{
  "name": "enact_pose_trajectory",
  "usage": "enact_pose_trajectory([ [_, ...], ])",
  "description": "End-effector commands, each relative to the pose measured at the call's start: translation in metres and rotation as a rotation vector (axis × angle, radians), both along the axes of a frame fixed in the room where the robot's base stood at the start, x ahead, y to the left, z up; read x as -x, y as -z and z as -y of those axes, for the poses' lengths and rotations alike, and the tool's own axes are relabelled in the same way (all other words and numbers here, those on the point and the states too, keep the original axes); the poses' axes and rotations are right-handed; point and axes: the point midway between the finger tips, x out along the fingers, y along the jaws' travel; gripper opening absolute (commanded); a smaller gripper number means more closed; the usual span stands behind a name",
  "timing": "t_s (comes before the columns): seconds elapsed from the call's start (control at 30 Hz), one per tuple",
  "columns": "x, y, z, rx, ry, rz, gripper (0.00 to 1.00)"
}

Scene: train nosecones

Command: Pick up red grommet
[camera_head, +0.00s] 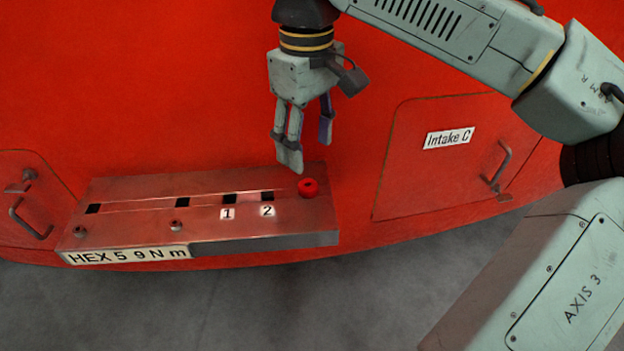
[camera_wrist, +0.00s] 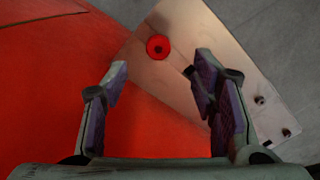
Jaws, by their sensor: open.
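The red grommet (camera_head: 308,187) is a small round ring with a dark centre hole. It sits on the right end of the metal plate (camera_head: 130,192). In the wrist view the grommet (camera_wrist: 158,47) lies on the plate, ahead of the fingertips and between their lines. My gripper (camera_head: 308,157) is open and empty, pointing down. It hangs above and slightly left of the grommet in the head view, apart from it. Its two fingers with purple pads (camera_wrist: 160,80) show in the wrist view with nothing between them.
The plate has several dark square slots, two marked 1 (camera_head: 228,213) and 2 (camera_head: 267,210), and bolts (camera_head: 177,226) near its front edge. A "HEX 5 9 N m" label (camera_head: 125,255) is on its front. The red wall has an "Intake C" panel (camera_head: 430,185) with a handle (camera_head: 497,165).

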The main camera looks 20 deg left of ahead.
Motion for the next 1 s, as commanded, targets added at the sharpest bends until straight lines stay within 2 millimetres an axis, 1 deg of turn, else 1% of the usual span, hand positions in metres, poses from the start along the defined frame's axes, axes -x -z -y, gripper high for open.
enact_pose_trajectory([
  [0.03, 0.0, 0.008, 0.001, 0.002, 0.001, -0.002, 0.53],
  [0.13, 0.0, 0.022, 0.0, 0.001, 0.0, 0.0, 0.53],
  [0.37, -0.002, 0.039, 0.0, 0.001, 0.0, 0.001, 0.53],
  [0.6, -0.005, 0.074, -0.002, 0.0, -0.001, 0.001, 0.53],
  [0.73, -0.005, 0.082, -0.003, -0.001, 0.0, 0.0, 0.53],
  [0.93, -0.005, 0.083, -0.003, -0.002, -0.001, 0.001, 0.53],
  [1.0, -0.005, 0.083, -0.003, -0.002, -0.001, 0.001, 0.48],
])
